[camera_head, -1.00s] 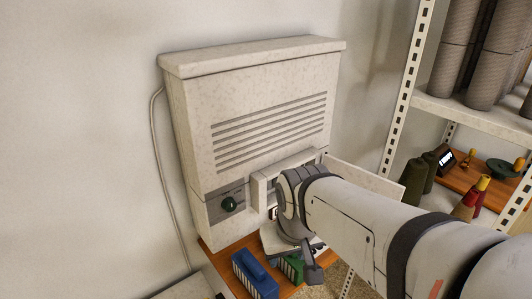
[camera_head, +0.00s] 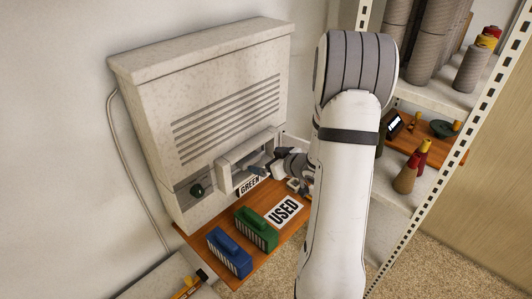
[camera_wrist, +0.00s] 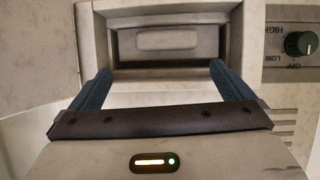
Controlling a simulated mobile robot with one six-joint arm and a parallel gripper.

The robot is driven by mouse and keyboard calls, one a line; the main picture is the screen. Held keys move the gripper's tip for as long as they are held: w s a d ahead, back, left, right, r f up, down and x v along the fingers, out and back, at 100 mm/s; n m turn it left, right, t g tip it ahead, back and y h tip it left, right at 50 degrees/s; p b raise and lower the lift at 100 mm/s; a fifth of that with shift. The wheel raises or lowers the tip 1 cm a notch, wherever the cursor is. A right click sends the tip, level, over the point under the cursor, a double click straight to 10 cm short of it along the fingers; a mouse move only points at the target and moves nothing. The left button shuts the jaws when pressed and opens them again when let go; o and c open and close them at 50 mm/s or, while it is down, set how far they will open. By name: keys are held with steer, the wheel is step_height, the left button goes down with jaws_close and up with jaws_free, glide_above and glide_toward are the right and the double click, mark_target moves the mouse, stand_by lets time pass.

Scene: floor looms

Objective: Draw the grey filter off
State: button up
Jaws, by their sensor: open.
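The grey filter (camera_wrist: 167,58) sits inside the open slot of the beige wall unit (camera_head: 225,95). It has a pale raised grip (camera_wrist: 167,40) on its face. In the wrist view, which is upside down, my gripper (camera_wrist: 160,70) is open, with its blue fingers spread to either side of the slot mouth. Nothing is between the fingers, and the filter lies beyond them. In the head view my gripper (camera_head: 262,170) is at the slot frame (camera_head: 224,171), coming from the right. The filter is hard to make out there.
Below, a wooden shelf (camera_head: 258,262) holds a blue filter (camera_head: 229,252), a green filter (camera_head: 256,229), a USED card (camera_head: 285,210) and a GREEN card (camera_head: 249,186). A green knob (camera_head: 197,190) is beside the slot. A rack (camera_head: 430,85) with cones stands right.

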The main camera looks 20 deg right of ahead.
mark_target(250, 157)
steer(key=shift+y, duration=0.5)
steer(key=shift+a+b+x, duration=0.2)
steer(key=shift+b+x, duration=1.15)
steer(key=shift+x, duration=2.55)
steer(key=shift+s+f, duration=0.1)
steer(key=shift+s, duration=0.05)
steer(key=shift+c, duration=0.2)
steer(key=c, duration=1.1)
steer(key=shift+s+d+p, duration=0.1)
steer(key=shift+s+d, duration=0.6)
steer(key=shift+s, duration=1.1)
steer(key=shift+s+d+p, duration=0.1)
steer(key=shift+s+d, duration=0.65)
steer(key=shift+s, duration=1.05)
steer(key=shift+s+d+p, duration=0.1)
steer(key=shift+s+d, duration=0.6)
steer(key=shift+s, duration=1.1)
